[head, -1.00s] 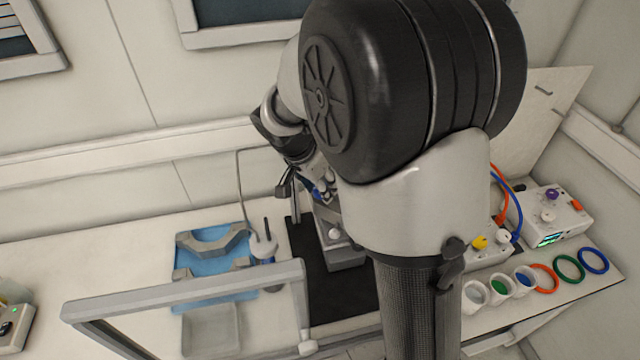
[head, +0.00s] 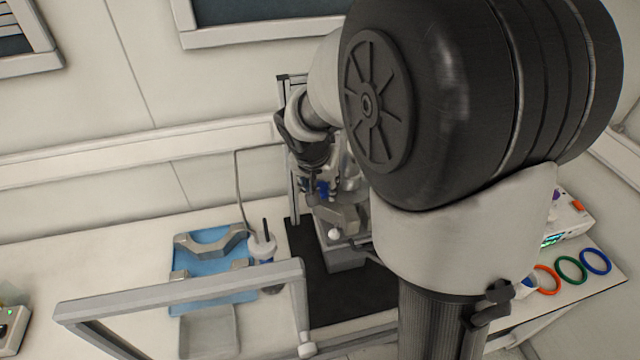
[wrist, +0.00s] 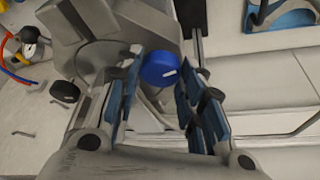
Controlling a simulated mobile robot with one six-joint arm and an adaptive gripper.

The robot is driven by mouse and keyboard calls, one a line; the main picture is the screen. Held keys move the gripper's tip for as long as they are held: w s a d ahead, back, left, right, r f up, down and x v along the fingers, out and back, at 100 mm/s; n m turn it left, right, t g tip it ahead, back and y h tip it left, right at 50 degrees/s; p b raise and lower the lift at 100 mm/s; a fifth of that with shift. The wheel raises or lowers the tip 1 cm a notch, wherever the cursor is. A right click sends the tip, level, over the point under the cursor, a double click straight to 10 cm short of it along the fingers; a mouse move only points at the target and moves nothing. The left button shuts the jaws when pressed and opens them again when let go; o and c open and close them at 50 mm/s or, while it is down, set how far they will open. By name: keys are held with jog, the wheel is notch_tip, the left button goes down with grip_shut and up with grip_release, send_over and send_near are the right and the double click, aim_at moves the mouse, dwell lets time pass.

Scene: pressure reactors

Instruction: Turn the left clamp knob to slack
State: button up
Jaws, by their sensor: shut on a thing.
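A round blue knob (wrist: 160,70) with a white mark shows in the wrist view, on the grey reactor hardware (wrist: 145,20). My gripper (wrist: 161,82) has its blue-padded fingers on either side of this knob and is shut on it. The finger pads hide part of the knob's rim. In the head view my gripper (head: 322,188) is at the upper part of the grey reactor stand (head: 343,250), and my own arm covers much of it. I cannot make out the knob clearly there.
A blue tray (head: 185,301) with grey curved parts lies left of the black mat (head: 320,308). A grey frame (head: 180,292) stands in front. Coloured rings (head: 570,270) lie at the right. A black knob (wrist: 65,92) is left of my fingers in the wrist view.

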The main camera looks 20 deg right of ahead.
jog(key=shift+n, duration=0.5)
jog(key=o, duration=1.1)
jog(key=shift+c, duration=0.2)
jog(key=shift+r, duration=0.1)
jog(key=v, duration=1.2)
jog(key=shift+d, duration=0.25)
